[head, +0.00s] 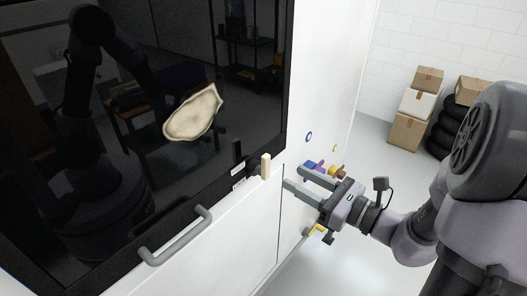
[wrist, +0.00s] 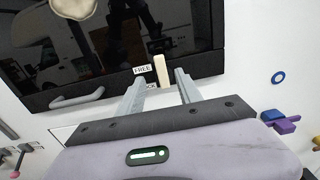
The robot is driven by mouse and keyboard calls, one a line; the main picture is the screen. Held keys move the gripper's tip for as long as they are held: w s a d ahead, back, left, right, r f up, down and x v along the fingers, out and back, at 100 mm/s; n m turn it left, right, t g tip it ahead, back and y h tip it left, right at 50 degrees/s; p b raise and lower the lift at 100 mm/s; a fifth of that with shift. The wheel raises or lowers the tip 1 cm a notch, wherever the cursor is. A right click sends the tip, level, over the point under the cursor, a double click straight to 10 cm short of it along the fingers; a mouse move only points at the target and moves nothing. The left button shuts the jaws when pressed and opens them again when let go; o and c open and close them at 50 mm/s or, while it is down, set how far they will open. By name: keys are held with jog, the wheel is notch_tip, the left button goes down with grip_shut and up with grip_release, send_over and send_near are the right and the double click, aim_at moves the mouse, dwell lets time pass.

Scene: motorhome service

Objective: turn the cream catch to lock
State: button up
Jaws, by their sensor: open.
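The cream catch (head: 265,166) is a small upright bar at the lower right corner of the dark window panel (head: 120,190). In the wrist view the catch (wrist: 161,70) shows between and beyond my fingertips, pointing up toward the panel. A label reading FREE (wrist: 143,70) is just left of it; a second label (wrist: 152,86) below is partly hidden by a finger. My gripper (head: 293,175) is open and empty, its fingers pointing at the catch from the right. In the head view a gap shows between fingertips and catch.
A grey bar handle (head: 175,235) sticks out left of the catch. A cream irregular patch (head: 193,113) shows on the window. Coloured fittings (head: 337,171) and a blue ring (head: 309,136) are on the white wall near my gripper. Boxes (head: 408,130) and tyres stand far back right.

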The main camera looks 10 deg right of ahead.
aim_at(268, 163)
jog(key=p+x, duration=0.1)
jog(key=x, duration=0.9)
jog(key=shift+w+a, duration=0.1)
jog(key=shift+w, duration=0.1)
grip_shut()
